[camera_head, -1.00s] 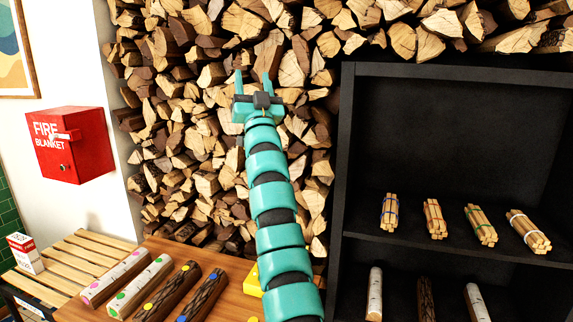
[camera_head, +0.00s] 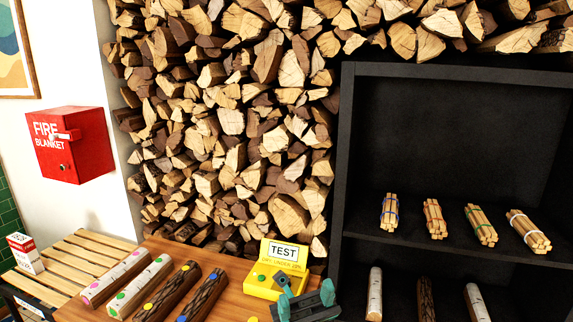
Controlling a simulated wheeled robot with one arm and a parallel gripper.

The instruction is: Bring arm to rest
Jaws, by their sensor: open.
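My gripper (camera_head: 303,297) is low in the head view, at the bottom centre over the right part of the wooden table (camera_head: 228,284). It is a teal and dark gripper with its fingers apart and nothing between them. It stands in front of a yellow box marked TEST (camera_head: 284,254) and hides part of its lower front. I cannot tell whether it touches the box. The rest of my arm is below the picture.
Several logs with coloured dots (camera_head: 153,285) lie on the table's left. A slatted bench (camera_head: 85,262) and red fire blanket box (camera_head: 70,145) are at left.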

